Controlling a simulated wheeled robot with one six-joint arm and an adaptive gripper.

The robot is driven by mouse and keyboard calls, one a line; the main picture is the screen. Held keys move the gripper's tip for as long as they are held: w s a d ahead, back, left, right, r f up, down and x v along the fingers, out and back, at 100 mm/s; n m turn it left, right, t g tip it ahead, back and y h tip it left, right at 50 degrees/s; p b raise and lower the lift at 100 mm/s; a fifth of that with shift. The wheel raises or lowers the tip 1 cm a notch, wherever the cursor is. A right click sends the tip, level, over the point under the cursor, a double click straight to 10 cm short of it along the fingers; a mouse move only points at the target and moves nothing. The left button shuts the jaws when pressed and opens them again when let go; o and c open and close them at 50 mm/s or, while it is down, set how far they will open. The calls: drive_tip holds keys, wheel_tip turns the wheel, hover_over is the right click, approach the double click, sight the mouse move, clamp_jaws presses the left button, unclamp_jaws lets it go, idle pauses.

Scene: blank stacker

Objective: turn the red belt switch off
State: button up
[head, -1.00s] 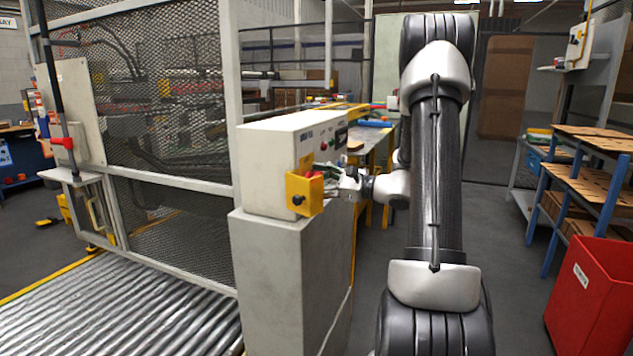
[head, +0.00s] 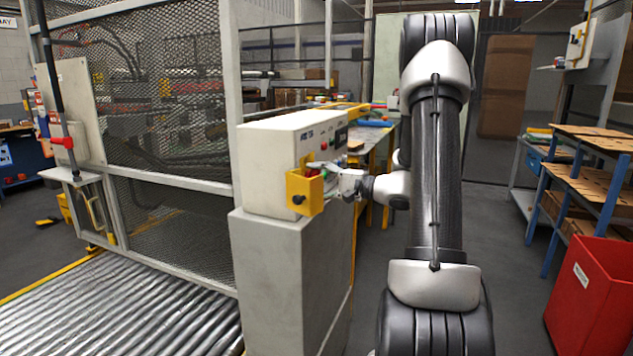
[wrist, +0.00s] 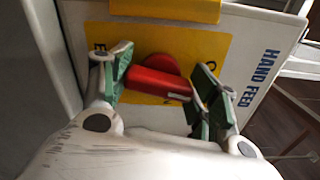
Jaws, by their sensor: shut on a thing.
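The red belt switch (wrist: 160,80) has a bar-shaped handle on a round base, set on a yellow plate (wrist: 217,50) on the hand feed box. In the wrist view the handle lies slightly tilted, its left end higher than its right. My gripper (wrist: 158,84) is shut on it, one green-padded finger at each end of the handle. In the head view my gripper (head: 335,174) is at the right-hand face of the white control box (head: 268,155), behind the yellow guard (head: 304,192). The guard hides most of the switch there. Part of the plate's lettering is covered by the fingers.
The box stands on a grey pedestal (head: 275,280). A roller conveyor (head: 120,310) and a mesh fence (head: 170,130) are on the left. A red bin (head: 590,300) and a shelf rack (head: 590,180) stand on the right. The floor between is clear.

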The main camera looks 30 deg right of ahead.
drive_tip(key=shift+n, duration=1.1)
drive_tip(key=o, duration=1)
drive_tip(key=v, duration=1.2)
